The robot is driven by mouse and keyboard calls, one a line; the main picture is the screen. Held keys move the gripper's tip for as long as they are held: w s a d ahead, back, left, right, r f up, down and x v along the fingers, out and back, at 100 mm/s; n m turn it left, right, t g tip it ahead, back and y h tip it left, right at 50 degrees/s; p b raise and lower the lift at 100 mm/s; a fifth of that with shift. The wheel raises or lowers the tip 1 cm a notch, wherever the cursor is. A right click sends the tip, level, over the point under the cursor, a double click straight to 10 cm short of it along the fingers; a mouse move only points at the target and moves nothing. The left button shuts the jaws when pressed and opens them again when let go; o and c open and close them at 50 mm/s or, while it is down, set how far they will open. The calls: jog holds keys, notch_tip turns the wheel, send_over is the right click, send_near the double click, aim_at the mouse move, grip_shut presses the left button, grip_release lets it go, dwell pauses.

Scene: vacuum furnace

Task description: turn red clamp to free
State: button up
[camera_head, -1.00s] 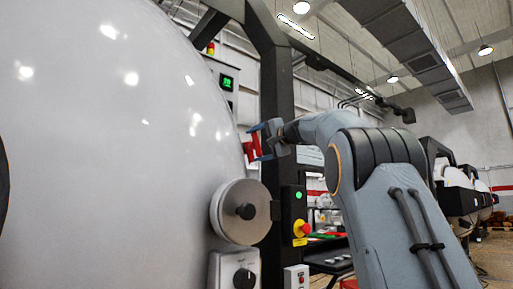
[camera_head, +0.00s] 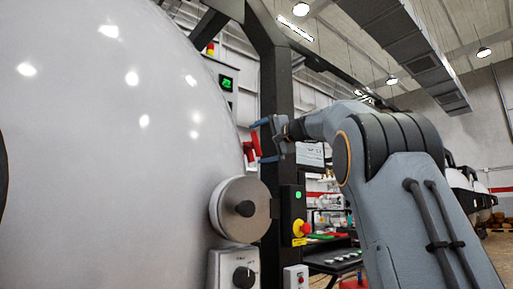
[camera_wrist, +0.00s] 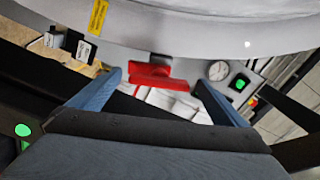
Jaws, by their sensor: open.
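The red clamp (camera_head: 251,148) sits at the right edge of the big white furnace door (camera_head: 110,150) in the head view. In the wrist view the red clamp (camera_wrist: 158,75) is a red bar with a flat plate, below the pale rim. My gripper (camera_head: 262,141) is open beside the clamp. In the wrist view the blue fingers of my gripper (camera_wrist: 158,80) stand apart, one to each side of the clamp, with nothing held. Whether either finger touches the clamp cannot be told.
A dark upright post (camera_head: 277,100) stands just behind the clamp and gripper. A round grey knob housing (camera_head: 240,210) is below. A control box with a red-and-yellow button (camera_head: 301,229) is at lower right. A gauge (camera_wrist: 218,70) is right of the clamp.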

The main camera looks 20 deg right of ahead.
jog(key=b+v, duration=0.1)
jog(key=v, duration=0.4)
jog(key=shift+r, duration=0.1)
dwell(0.4)
